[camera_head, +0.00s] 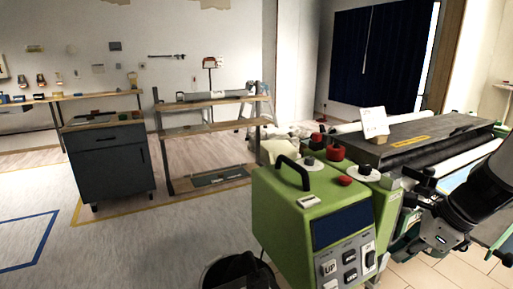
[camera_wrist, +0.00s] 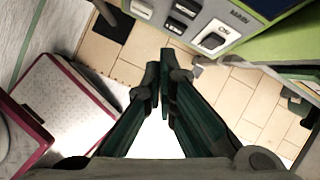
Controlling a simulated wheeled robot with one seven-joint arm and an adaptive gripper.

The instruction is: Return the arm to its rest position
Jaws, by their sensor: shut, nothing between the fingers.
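My gripper (camera_wrist: 160,88) shows in the wrist view with its two dark green fingers meeting at the tips. It is shut and nothing shows between the fingertips. In the head view my dark arm (camera_head: 482,196) comes in from the right edge, bent beside the green control box (camera_head: 283,215). The fingertips cannot be made out clearly there. In the wrist view the box's switch panel (camera_wrist: 238,40) lies beyond the fingertips, apart from them as far as I can tell.
A long paster machine (camera_head: 430,136) with rollers lies behind the box. A dark bin (camera_head: 236,272) stands at the box's foot. A grey cabinet (camera_head: 110,165) and shelves (camera_head: 211,130) stand left. In the wrist view a red-edged white panel (camera_wrist: 62,112) is at left. The grey floor at left is clear.

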